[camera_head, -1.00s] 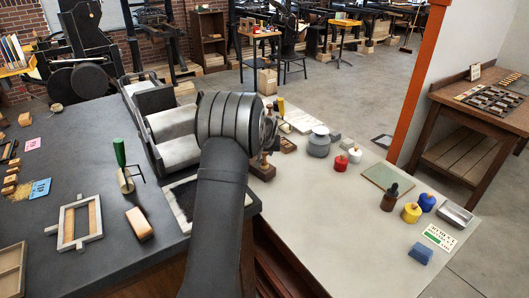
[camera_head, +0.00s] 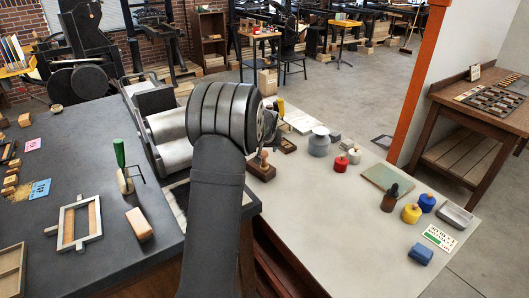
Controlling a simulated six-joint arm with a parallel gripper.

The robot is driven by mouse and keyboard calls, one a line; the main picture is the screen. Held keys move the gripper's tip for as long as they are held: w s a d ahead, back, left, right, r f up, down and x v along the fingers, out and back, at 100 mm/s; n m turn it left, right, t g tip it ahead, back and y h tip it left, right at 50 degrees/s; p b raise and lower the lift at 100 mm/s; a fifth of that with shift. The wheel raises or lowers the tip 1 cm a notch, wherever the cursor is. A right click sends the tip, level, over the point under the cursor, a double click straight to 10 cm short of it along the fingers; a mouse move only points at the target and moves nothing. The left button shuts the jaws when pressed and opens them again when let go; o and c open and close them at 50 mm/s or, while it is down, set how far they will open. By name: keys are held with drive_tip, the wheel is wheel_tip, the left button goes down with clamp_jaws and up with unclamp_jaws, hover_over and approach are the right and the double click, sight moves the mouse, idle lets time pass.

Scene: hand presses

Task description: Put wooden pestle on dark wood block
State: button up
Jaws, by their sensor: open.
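The wooden pestle (camera_head: 263,156) stands upright on the dark wood block (camera_head: 262,173), at the near left part of the pale worktop. Its lower end appears to rest on the block's top. My gripper (camera_head: 269,126) shows only in part, at the right edge of my thick dark wrist, above and behind the pestle in the picture. It is open and apart from the pestle. Its fingertips are mostly hidden by the wrist.
A grey jar (camera_head: 319,142), a red pot (camera_head: 340,163) and a small dark wood piece (camera_head: 288,146) stand to the right. A metal press (camera_head: 172,140) is close on the left. The pale worktop's front part (camera_head: 330,230) is clear.

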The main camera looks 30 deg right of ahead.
sight(264, 152)
drive_tip(key=v, duration=0.7)
drive_tip(key=shift+s+r, duration=0.2)
drive_tip(key=shift+r, duration=0.1)
drive_tip(key=shift+a, duration=0.1)
drive_tip(key=x, duration=1.2)
drive_tip(key=shift+f, duration=0.25)
drive_tip(key=shift+r, duration=1.45)
drive_tip(key=shift+f, duration=0.1)
